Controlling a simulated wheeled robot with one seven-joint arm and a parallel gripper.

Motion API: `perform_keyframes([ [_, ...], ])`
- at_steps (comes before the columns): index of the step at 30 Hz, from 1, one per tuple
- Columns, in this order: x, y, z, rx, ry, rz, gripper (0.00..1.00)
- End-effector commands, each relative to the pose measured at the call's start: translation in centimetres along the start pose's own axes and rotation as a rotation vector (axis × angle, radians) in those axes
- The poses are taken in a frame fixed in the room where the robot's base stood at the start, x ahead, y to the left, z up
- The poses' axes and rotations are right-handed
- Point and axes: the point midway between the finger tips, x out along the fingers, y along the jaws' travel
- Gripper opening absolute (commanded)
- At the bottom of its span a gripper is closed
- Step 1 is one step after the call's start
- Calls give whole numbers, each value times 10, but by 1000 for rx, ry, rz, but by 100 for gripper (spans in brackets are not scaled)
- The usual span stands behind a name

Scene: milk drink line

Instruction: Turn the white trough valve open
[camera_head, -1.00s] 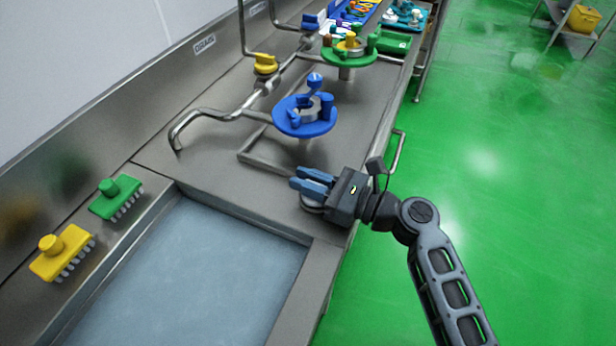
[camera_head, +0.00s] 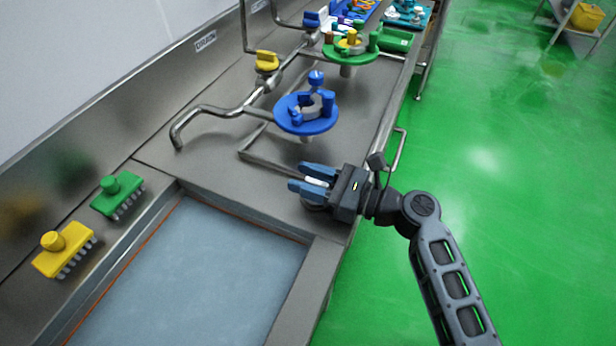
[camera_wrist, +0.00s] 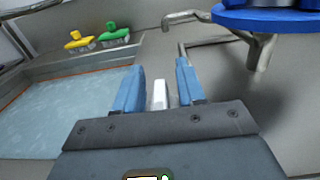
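The white trough valve handle (camera_head: 316,182) shows as a small pale piece between my gripper's fingers at the trough's right corner. It also shows in the wrist view as an upright white block (camera_wrist: 160,95) with a gap to each finger. My gripper (camera_head: 300,176) is open, its blue fingers on either side of the handle; most of the valve is hidden beneath it in the head view. The trough (camera_head: 170,290) lies to the left, filled with bluish liquid, with an orange line along its inner left and far walls.
A blue round stand (camera_head: 305,126) and a bent steel pipe (camera_head: 215,112) stand behind my gripper. A yellow valve (camera_head: 266,61) sits on the pipe farther back. Green (camera_head: 117,195) and yellow (camera_head: 63,250) brushes lie on the left ledge. Green floor is clear at right.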

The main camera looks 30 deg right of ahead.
Motion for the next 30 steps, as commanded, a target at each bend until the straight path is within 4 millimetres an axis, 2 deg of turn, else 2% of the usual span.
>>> perform_keyframes([
  [7,-8,0,-1,0,0,-2,39],
  [15,-51,0,-1,1,0,-3,39],
  [21,-73,0,-1,1,0,0,39],
  [30,-78,0,0,0,0,0,39],
])
